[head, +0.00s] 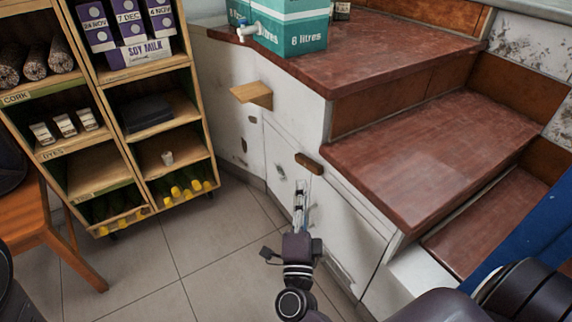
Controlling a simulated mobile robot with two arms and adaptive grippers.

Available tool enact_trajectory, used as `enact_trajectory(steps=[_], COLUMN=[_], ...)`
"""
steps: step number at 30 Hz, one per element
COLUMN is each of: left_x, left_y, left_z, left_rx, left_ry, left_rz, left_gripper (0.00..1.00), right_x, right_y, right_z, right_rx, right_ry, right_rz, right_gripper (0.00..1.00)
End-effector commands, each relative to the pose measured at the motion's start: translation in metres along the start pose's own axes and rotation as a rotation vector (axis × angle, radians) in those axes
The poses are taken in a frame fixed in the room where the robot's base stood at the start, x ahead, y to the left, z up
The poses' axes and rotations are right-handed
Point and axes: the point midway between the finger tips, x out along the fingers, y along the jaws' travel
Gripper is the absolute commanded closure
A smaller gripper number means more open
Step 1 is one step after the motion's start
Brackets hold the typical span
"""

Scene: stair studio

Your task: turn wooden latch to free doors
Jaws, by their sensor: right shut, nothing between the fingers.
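The wooden latch (308,163) is a small brown block on the white cabinet front, just under the edge of the red-brown step. It lies at a slight tilt, across the top of the seam between two white doors. The left door (284,168) and the right door (338,232) both look closed. My right gripper (300,188) is shut and empty. Its fingertips point up at the cabinet, a little below the latch in the picture; I cannot tell whether they touch it. My left gripper is not in view.
A wooden shelf unit (204,126) with cartons and bottles stands at the left, beside an orange wooden stool (38,232). A small wooden ledge (251,93) juts from the white cabinet. A teal box (292,28) sits on the top step. Tiled floor (225,235) is free between shelf and cabinet.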

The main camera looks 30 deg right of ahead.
Motion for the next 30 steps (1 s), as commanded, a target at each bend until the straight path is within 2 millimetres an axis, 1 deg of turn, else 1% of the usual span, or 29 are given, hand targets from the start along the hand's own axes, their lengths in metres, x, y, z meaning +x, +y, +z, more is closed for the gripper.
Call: enact_trajectory(steps=[3,12,15,18,21,25,30], left_x=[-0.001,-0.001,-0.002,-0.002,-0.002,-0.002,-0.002], left_y=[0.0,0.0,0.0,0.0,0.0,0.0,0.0], left_z=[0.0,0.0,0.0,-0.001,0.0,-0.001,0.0], left_rx=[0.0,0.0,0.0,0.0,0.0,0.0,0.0], left_ry=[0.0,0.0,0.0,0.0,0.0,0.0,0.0], left_rz=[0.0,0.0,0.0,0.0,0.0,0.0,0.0], left_gripper=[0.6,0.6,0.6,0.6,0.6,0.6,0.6], right_x=[0.002,0.002,0.001,-0.001,-0.002,-0.003,-0.003], right_y=[-0.024,-0.083,-0.1,-0.113,-0.121,-0.126,-0.127], right_z=[0.002,0.007,0.009,0.01,0.011,0.012,0.012], right_rx=[-0.036,-0.136,-0.167,-0.193,-0.21,-0.22,-0.222], right_ry=[-0.022,-0.063,-0.074,-0.081,-0.085,-0.087,-0.088], right_rz=[-0.06,-0.211,-0.254,-0.287,-0.309,-0.322,-0.325], right_gripper=[1.0,1.0,1.0,1.0,1.0,1.0,1.0])
